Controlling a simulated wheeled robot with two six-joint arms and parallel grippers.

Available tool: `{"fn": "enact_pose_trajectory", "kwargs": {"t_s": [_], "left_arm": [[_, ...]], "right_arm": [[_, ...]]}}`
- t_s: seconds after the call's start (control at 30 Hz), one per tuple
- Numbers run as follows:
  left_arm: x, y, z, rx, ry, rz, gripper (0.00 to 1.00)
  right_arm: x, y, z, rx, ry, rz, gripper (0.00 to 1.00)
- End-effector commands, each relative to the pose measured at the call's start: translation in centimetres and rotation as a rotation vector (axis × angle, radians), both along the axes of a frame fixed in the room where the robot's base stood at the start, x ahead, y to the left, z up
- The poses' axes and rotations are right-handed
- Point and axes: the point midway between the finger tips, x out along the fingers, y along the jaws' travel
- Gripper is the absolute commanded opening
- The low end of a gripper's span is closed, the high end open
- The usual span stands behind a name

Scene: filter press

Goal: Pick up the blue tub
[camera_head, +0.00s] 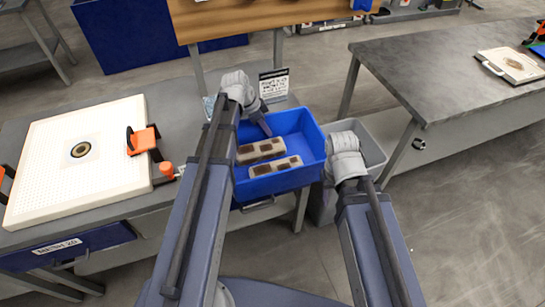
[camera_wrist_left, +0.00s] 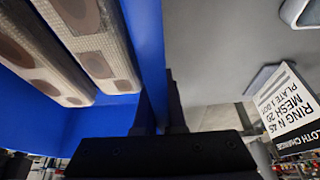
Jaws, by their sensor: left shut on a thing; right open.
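The blue tub (camera_head: 290,181) is at the right end of the grey bench, holding two pale bars (camera_head: 262,150) with brown patches. My left gripper (camera_head: 264,124) is at the tub's far left corner, shut on its wall. The left wrist view shows the blue wall (camera_wrist_left: 150,45) between the dark fingers (camera_wrist_left: 162,105), with the bars beside it. My right gripper (camera_head: 340,157) is open beside the tub's right wall. Its fingers are hidden, so I cannot tell whether it touches. Whether the tub rests on the bench or is lifted is unclear.
A white perforated plate (camera_head: 100,185) with an orange-handled tool (camera_head: 143,139) lies on the bench at left. A printed sign (camera_head: 273,84) stands behind the tub. A grey bin (camera_head: 372,150) is at the tub's right. Another grey table (camera_head: 440,80) stands at right, with floor between.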

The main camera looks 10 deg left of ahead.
Motion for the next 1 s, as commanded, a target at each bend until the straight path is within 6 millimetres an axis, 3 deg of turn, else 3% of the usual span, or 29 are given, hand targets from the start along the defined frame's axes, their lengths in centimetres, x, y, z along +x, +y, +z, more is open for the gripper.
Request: {"fn": "enact_pose_trajectory", "kwargs": {"t_s": [0.27, 0.47, 1.0], "left_arm": [[0.0, 0.1, 0.1, 0.005, -0.002, 0.0, 0.0], [0.0, 0.1, 1.3, 0.004, -0.001, 0.0, 0.0], [0.0, 0.0, 8.6, 0.0, 0.0, 0.0, 0.0]], "right_arm": [[0.0, 0.0, 0.1, 0.0, 0.0, 0.0, 0.5], [0.0, 0.0, 1.3, 0.0, 0.0, 0.0, 0.5], [0.0, 0.0, 8.6, 0.0, 0.0, 0.0, 0.5]]}}
